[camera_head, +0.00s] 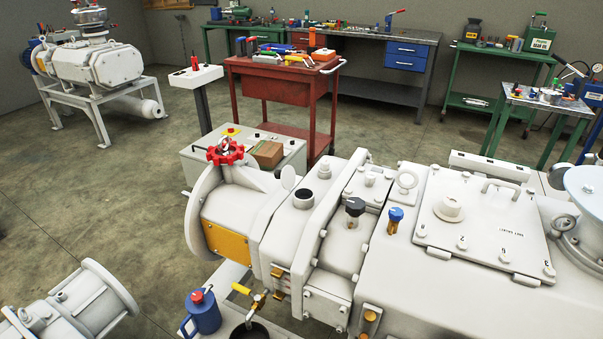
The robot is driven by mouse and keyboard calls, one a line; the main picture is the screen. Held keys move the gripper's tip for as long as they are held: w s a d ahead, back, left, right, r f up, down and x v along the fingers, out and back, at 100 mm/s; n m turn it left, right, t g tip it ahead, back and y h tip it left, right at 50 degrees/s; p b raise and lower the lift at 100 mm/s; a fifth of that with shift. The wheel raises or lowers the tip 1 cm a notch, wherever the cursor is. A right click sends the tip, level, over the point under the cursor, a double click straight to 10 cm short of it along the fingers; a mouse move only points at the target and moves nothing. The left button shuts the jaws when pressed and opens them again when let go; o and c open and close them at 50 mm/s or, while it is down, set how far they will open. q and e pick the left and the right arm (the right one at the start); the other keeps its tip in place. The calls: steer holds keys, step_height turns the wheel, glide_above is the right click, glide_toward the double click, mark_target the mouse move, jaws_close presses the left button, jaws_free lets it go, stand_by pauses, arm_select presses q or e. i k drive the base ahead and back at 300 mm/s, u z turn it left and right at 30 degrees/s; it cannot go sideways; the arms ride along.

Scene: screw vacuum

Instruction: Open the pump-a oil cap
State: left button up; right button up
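A large white pump (385,262) fills the lower right of the head view. On its top are a black knobbed cap (355,206), a blue-topped cap (396,214) on a brass-coloured stem, and a low black round plug (304,197) in a white collar. No readable label tells which is the pump-a oil cap. The black knobbed cap sits upright on its fitting. A red handwheel (226,152) stands at the pump's left end. Neither of my grippers is in view.
A blue oil can (202,312) and a yellow-handled valve (248,292) are below the pump's left end. Another white machine (70,305) stands at lower left. A red tool cart (285,90) and a control box (245,155) stand behind. Open floor lies at left.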

mark_target(288, 176)
steer(key=k, duration=0.7)
steer(key=u, duration=1)
